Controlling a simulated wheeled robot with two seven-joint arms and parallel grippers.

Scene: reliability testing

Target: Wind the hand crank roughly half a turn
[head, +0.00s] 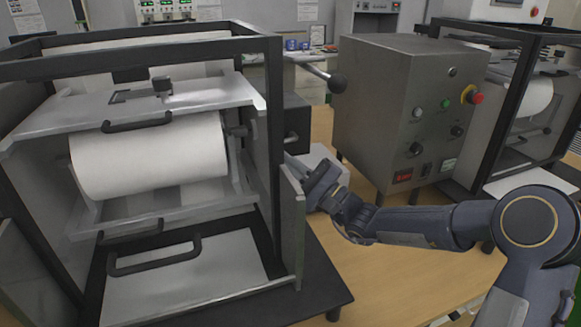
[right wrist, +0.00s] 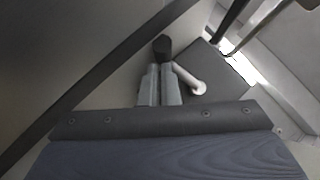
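The hand crank is on the right flank of the roll machine. In the right wrist view its pale crank arm (right wrist: 188,78) slants up-left from a round end to a dark knob (right wrist: 162,47). My right gripper (right wrist: 160,70) reaches in below the knob, its two grey fingers close together and in line with it. The knob shows just past the fingertips; whether it is gripped is unclear. In the head view my right gripper (head: 298,168) is beside the machine's right wall, fingertips partly hidden. My left gripper is not in view.
The machine's dark frame (head: 262,100) holds a white roll (head: 150,158). A grey control box (head: 385,110) with buttons stands to the right, leaving a narrow gap. A second machine (head: 535,95) is at far right.

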